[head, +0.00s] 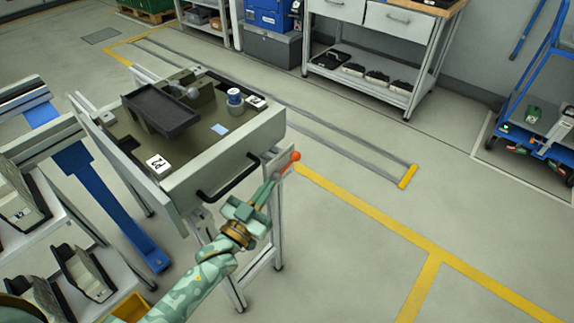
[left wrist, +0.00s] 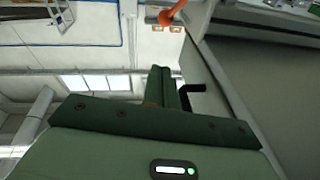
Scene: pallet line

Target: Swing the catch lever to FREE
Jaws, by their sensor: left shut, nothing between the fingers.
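The catch lever (head: 295,156) shows as an orange-red knob at the near right corner of the grey drawer unit. In the left wrist view the orange lever (left wrist: 171,13) is at the top, beside a small plate. Its marks cannot be read, so I cannot tell its setting. My left gripper (head: 275,180) is shut and empty, its fingertips just below and left of the knob. In the left wrist view its green fingers (left wrist: 164,82) are together, and the lever is apart from them. My right gripper is not in view.
The open drawer (head: 188,193) has a black handle (head: 231,178) on its front, close left of my gripper. Inside are a dark tray (head: 160,110) and a blue-and-white round item (head: 234,97). Shelves with dark parts stand at the lower left.

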